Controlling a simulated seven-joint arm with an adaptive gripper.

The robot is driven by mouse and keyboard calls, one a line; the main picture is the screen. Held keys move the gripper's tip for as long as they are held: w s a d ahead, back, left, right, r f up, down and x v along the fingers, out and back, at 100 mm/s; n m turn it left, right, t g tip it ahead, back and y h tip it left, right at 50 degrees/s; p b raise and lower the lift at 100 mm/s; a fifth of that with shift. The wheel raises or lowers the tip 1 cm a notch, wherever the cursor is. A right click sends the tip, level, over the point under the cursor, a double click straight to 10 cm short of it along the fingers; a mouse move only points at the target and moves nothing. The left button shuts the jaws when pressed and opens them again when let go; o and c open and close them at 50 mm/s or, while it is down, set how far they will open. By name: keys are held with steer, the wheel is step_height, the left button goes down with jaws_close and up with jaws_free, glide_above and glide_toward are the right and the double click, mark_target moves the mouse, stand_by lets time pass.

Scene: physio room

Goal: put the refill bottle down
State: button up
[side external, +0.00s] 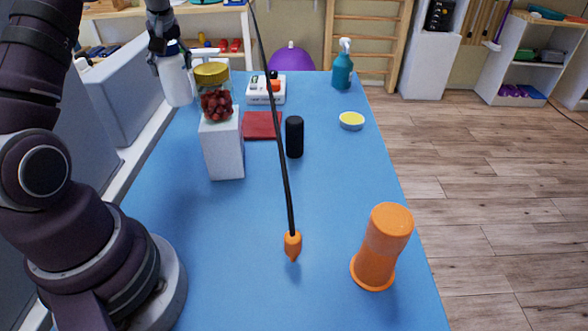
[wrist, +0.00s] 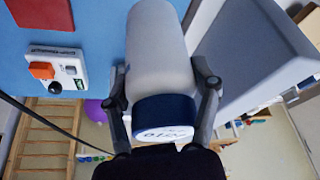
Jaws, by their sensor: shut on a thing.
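The refill bottle (side external: 176,84) is white with a dark blue cap. My gripper (side external: 165,45) is shut on it near the cap and holds it upright at the far left of the blue table (side external: 235,235). I cannot tell whether its base touches anything. In the wrist view, the bottle (wrist: 158,50) sits between the two fingers of my gripper (wrist: 163,100), which grip around its blue cap end.
A jar of red pieces (side external: 215,100) stands on a white block (side external: 223,150) close to the bottle. A device (side external: 266,92), red pad (side external: 258,126), black cylinder (side external: 294,137), orange roller (side external: 383,245) and hanging dark rod (side external: 280,150) are nearby. The table's front middle is mostly clear.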

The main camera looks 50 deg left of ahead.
steer(key=w+d+r+m+t+h, duration=0.1)
steer(key=w+d+r+m+t, duration=0.15)
steer(key=w+d+m, duration=0.65)
steer(key=s+d+m+h, duration=0.1)
steer(key=d+m+h, duration=0.5)
steer(key=d, duration=1.4)
steer(key=s+d+f+m+g+h, duration=0.1)
steer(key=s+d+f+m+g, duration=0.1)
steer(key=s+d+m, duration=0.75)
steer(key=s+d+f+m+g+h, duration=0.1)
steer(key=s+d+f+m+g, duration=0.1)
steer(key=s+d+m, duration=0.75)
steer(key=shift+n, duration=0.5)
steer(key=f, duration=0.2)
steer(key=s+f, duration=0.1)
steer(key=f, duration=0.2)
steer(key=s+d+f, duration=0.1)
steer(key=f, duration=0.2)
steer(key=shift+s+f, duration=0.1)
